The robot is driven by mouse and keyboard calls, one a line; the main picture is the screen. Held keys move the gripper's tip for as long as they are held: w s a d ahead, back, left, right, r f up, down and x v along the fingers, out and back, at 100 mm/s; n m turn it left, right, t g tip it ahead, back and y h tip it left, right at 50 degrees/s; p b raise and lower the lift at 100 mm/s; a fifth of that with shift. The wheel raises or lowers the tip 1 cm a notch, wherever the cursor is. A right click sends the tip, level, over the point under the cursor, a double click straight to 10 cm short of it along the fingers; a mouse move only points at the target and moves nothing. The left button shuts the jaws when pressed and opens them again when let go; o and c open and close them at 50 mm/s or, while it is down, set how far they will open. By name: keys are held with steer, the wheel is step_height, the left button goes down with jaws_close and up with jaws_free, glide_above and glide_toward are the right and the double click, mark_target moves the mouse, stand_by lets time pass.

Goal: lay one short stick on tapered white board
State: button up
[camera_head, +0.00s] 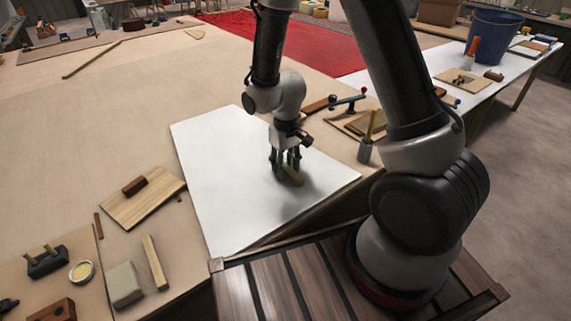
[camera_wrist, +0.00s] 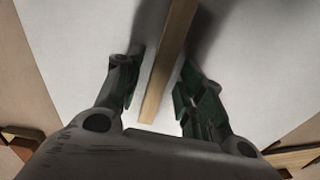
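The tapered white board (camera_head: 225,185) lies flat on the tan bench top. My gripper (camera_head: 284,167) points down over its right part. A short light wooden stick (camera_head: 292,175) is at the fingertips, over or on the board. In the wrist view the stick (camera_wrist: 170,60) runs between the two fingers of my gripper (camera_wrist: 158,95), with a narrow gap showing on each side. The fingers stand apart and do not appear to press on it. White board (camera_wrist: 85,40) shows beneath. Whether the stick's whole underside touches the board cannot be told.
A pale stick (camera_head: 155,262) and a grey block (camera_head: 124,285) lie at the front left. A wooden board (camera_head: 143,203) bears a dark block. A glue pot with brush (camera_head: 365,150) and clamps stand to the right. The board's left part is clear.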

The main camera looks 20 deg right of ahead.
mark_target(286, 167)
steer(key=s+d+r+t, duration=0.1)
steer(key=d+r, duration=0.1)
steer(key=r, duration=0.8)
steer(key=s+d+r, duration=0.1)
steer(key=d+r, duration=0.1)
steer(key=r, duration=0.7)
steer(key=s+d+r+m+t, duration=0.1)
steer(key=s+d+r, duration=0.4)
steer(key=s, duration=0.3)
steer(key=s+d+r+m+t, duration=0.2)
steer(key=s+d+r, duration=0.4)
steer(key=s, duration=0.3)
steer(key=shift+r+m, duration=0.3)
steer(key=shift+r, duration=0.45)
